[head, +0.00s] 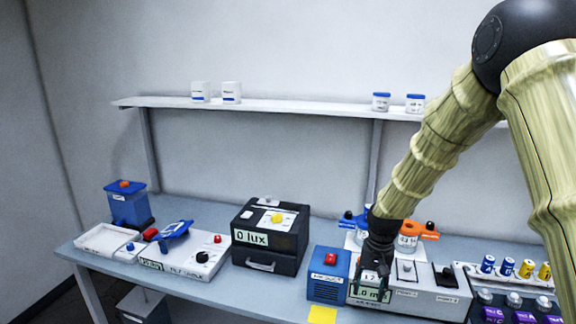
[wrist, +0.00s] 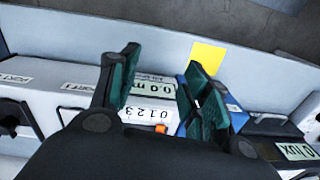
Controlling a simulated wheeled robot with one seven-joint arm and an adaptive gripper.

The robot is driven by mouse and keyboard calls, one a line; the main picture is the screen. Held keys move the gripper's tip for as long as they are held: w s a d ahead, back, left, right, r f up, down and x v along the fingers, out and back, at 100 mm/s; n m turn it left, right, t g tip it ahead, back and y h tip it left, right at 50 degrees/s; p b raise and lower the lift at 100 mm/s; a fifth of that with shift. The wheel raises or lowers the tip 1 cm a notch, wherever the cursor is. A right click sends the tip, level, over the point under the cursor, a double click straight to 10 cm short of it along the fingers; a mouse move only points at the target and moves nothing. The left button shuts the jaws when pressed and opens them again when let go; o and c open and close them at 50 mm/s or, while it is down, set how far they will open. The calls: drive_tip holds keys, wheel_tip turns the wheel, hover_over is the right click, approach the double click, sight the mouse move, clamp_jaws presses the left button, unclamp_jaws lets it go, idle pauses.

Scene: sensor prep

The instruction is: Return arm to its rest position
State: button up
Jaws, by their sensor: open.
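My arm (head: 430,150), with pale bamboo-like links and a dark joint, reaches down from the upper right in the head view. My gripper (head: 372,284) is low over the white instrument (head: 420,294), in front of its small display. In the wrist view my gripper (wrist: 160,85) has its two green-padded fingers spread apart with nothing between them. The instrument's display (wrist: 155,88) and a strip of digits (wrist: 148,115) show beyond and between the fingers. Whether the fingertips touch the instrument I cannot tell.
A blue box with a red button (head: 328,275) stands just left of my gripper, with a yellow note (head: 322,314) in front. A black lux meter (head: 270,235) is further left. Coloured cylinders (head: 507,266) stand at right. A shelf (head: 300,111) runs behind the arm.

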drive_tip(key=s+f+n+b, duration=0.1)
drive_tip(key=s+f, duration=0.6)
drive_tip(key=f, duration=0.4)
drive_tip(key=s+f+b, duration=0.1)
drive_tip(key=s+f, duration=0.5)
drive_tip(key=f, duration=0.4)
drive_tip(key=s+f+n, duration=0.1)
drive_tip(key=s+f, duration=0.4)
drive_tip(key=s, duration=0.5)
drive_tip(key=s+f+n+b, duration=0.1)
drive_tip(key=s+f, duration=0.4)
drive_tip(key=s, duration=0.6)
drive_tip(key=s+f+n+b, duration=0.1)
drive_tip(key=s+f, duration=0.3)
drive_tip(key=s, duration=0.6)
drive_tip(key=shift+s+f+h, duration=0.3)
drive_tip(key=shift+f, duration=0.1)
drive_tip(key=shift+c, duration=0.4)
